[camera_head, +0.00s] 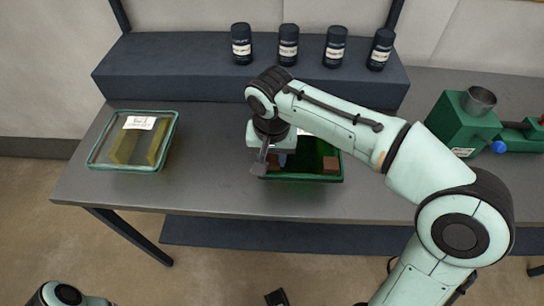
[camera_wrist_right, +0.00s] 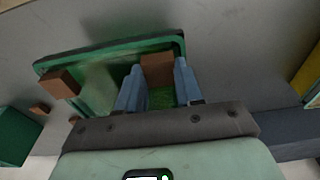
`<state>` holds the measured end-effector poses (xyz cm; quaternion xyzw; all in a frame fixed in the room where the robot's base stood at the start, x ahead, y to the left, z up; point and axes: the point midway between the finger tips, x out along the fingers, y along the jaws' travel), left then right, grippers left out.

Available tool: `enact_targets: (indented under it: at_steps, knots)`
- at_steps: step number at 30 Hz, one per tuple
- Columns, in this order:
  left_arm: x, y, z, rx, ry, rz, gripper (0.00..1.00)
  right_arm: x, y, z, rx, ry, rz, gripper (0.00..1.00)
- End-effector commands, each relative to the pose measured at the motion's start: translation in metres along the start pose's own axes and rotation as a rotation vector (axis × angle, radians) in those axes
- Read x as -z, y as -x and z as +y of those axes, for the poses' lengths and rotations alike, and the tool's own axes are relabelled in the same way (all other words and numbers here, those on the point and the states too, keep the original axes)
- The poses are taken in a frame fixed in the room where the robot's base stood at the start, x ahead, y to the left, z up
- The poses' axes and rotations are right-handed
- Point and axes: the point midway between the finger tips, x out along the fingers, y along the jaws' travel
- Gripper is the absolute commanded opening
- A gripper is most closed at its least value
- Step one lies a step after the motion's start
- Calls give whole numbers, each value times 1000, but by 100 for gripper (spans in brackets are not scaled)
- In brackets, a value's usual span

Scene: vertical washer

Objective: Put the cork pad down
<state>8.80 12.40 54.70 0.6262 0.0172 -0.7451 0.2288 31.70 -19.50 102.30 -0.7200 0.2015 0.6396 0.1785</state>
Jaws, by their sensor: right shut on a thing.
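My right gripper (camera_head: 284,158) points down over the left part of a dark green tray (camera_head: 318,179) on the grey table. In the right wrist view, its two blue fingers (camera_wrist_right: 158,75) are shut on a brown cork pad (camera_wrist_right: 157,66), which sits between the fingertips at the tray's edge. In the head view, this brown pad (camera_head: 272,160) is partly hidden by my wrist. I cannot tell whether it touches the tray. A second brown block (camera_head: 331,165) is at the tray's right end; it also shows in the right wrist view (camera_wrist_right: 60,84). My left gripper is out of view.
A glass container (camera_head: 130,168) with yellow plates stands on the left. A dark shelf (camera_head: 180,75) with several black bottles (camera_head: 288,45) runs along the back. A green machine (camera_head: 462,125) with a metal cup stands on the right. Table between container and tray is clear.

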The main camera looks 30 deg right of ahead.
Motion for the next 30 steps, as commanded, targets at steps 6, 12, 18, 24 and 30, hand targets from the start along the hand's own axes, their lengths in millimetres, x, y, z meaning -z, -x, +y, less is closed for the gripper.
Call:
enact_targets:
  at_steps: [6,12,18,24,30]
  knots:
    - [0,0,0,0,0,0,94,0,-2,0,1,0,1,8]
    - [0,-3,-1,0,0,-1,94,0,-6,0,0,0,1,8]
    - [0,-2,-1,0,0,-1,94,0,-5,0,1,0,1,61]
    - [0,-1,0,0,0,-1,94,0,-4,0,1,0,1,61]
    - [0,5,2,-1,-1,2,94,1,20,-1,4,0,4,61]
